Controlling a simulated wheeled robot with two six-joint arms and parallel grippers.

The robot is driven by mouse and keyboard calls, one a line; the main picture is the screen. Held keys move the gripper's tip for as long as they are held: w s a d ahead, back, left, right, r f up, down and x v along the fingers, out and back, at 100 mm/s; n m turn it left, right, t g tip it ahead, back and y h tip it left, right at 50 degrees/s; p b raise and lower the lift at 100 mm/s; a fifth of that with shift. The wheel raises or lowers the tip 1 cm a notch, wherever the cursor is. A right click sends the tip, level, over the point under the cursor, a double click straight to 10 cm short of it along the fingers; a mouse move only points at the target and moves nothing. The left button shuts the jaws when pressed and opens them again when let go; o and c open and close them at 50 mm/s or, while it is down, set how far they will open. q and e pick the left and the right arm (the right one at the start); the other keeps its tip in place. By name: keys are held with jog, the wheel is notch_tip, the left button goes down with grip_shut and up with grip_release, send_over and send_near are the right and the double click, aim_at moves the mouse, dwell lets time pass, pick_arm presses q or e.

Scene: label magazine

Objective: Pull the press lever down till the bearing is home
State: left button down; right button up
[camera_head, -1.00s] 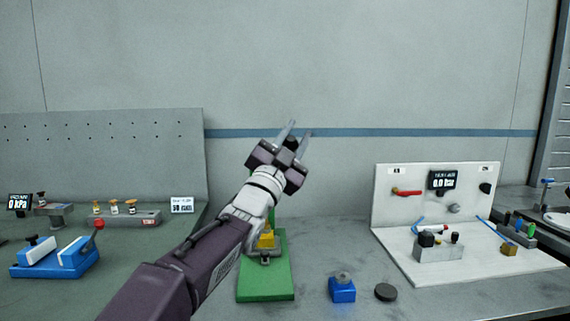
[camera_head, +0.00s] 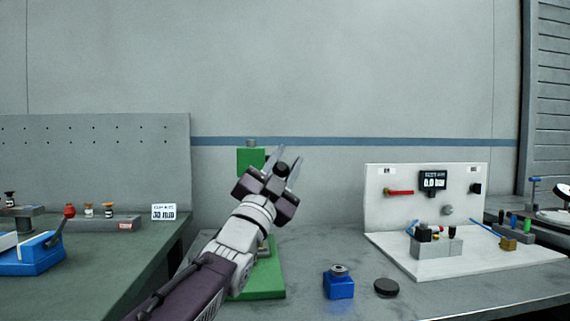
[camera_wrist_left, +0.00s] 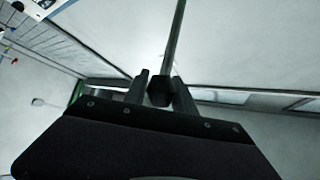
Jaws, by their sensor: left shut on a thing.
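The green press stands behind my left arm. Its head (camera_head: 251,160) shows above the gripper and its base (camera_head: 265,285) below the arm. My left gripper (camera_head: 287,160) is in front of the press column, shut on the lever's black knob (camera_head: 282,168). The left wrist view shows the dark knob (camera_wrist_left: 160,90) between the two fingers and the lever rod (camera_wrist_left: 175,45) running up from it. The arm hides most of the press middle; I cannot make out the bearing or how far it sits. My right gripper is not in view.
A blue block (camera_head: 339,286) and a dark disc (camera_head: 386,287) lie on the bench right of the press. A white panel fixture (camera_head: 380,210) stands further right. A blue vise-like device (camera_head: 30,258) is at the far left. The bench front right is clear.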

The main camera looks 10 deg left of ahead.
pick_arm(q)
jog(key=shift+d+f, duration=0.1)
jog(key=shift+f, duration=0.05)
jog(key=c, duration=1.1)
grip_release()
jog(key=shift+c, duration=0.2)
jog(key=shift+o, duration=0.3)
jog(key=shift+d, duration=0.15)
jog(key=shift+s+f, duration=0.1)
jog(key=shift+s, duration=0.15)
jog(key=v, duration=0.8)
jog(key=shift+s+a+b, duration=0.3)
jog(key=shift+b, duration=0.1)
